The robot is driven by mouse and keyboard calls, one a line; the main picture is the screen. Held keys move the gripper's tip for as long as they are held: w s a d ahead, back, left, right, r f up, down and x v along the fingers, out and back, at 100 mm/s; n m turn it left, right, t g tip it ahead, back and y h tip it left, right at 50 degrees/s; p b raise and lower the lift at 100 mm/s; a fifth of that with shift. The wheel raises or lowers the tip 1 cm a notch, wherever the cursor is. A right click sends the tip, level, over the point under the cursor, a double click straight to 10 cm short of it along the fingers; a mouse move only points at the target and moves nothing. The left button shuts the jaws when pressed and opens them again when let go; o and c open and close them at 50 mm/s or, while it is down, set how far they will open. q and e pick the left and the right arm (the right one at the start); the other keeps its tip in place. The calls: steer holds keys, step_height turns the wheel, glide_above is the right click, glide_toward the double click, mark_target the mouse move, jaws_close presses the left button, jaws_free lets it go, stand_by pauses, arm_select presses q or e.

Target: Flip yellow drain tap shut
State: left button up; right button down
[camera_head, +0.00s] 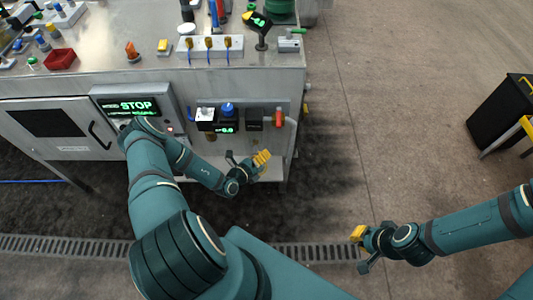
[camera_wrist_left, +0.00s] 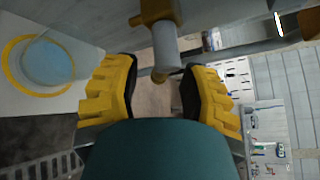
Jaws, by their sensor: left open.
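A yellow fitting (camera_wrist_left: 156,12) with a short grey cylinder shows at the top of the left wrist view and looks like the drain tap. Its grey end hangs between and beyond my left fingertips, and I cannot tell if they touch it. In the head view I cannot make out the tap apart from the yellow fingers. My left gripper (camera_head: 262,158) is low at the right front of the metal bench; it also shows in the left wrist view (camera_wrist_left: 157,72), open. My right gripper (camera_head: 357,233) is over the floor, away from the bench; its opening is unclear.
The bench front carries a STOP display (camera_head: 131,107), a blue knob (camera_head: 228,108) and a red-orange switch (camera_head: 279,117) above my left gripper. A floor drain grate (camera_head: 312,252) runs below. A black bin (camera_head: 500,112) stands at the right. The floor between is clear.

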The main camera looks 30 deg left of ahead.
arm_select(q)
steer(key=shift+x, duration=1.65)
jaws_close()
